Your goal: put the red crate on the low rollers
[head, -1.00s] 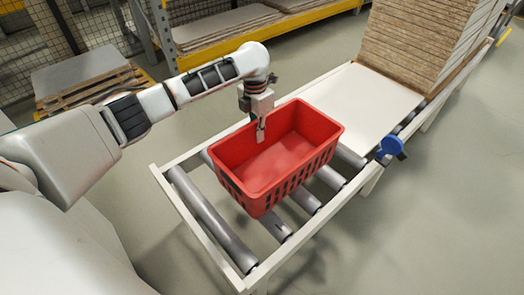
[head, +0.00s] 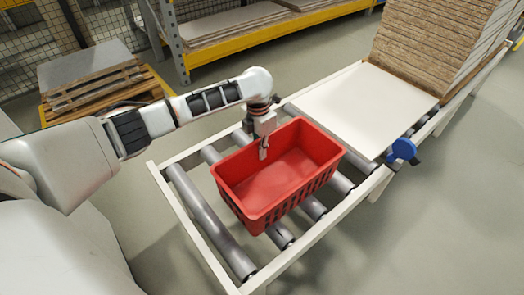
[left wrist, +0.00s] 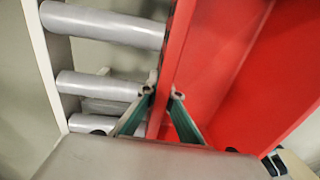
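The red crate (head: 268,210) is upright on or just above the grey rollers (head: 208,222) of a low white frame; I cannot tell if its bottom touches them. Some rollers also show beside it in the left wrist view (left wrist: 105,88). My left gripper (head: 263,152) is at the crate's far left wall, pointing down. In the left wrist view its two fingers (left wrist: 162,94) stand on either side of the crate's red wall (left wrist: 205,60), closed on it. The crate's inside looks empty. Its underside is hidden. My right gripper is not in view.
A white board (head: 362,105) lies on the frame behind the crate, with stacked brown boards (head: 430,45) farther back. A blue round part (head: 403,150) sits at the frame's right side. A pallet (head: 100,92) and yellow shelving (head: 260,32) stand behind.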

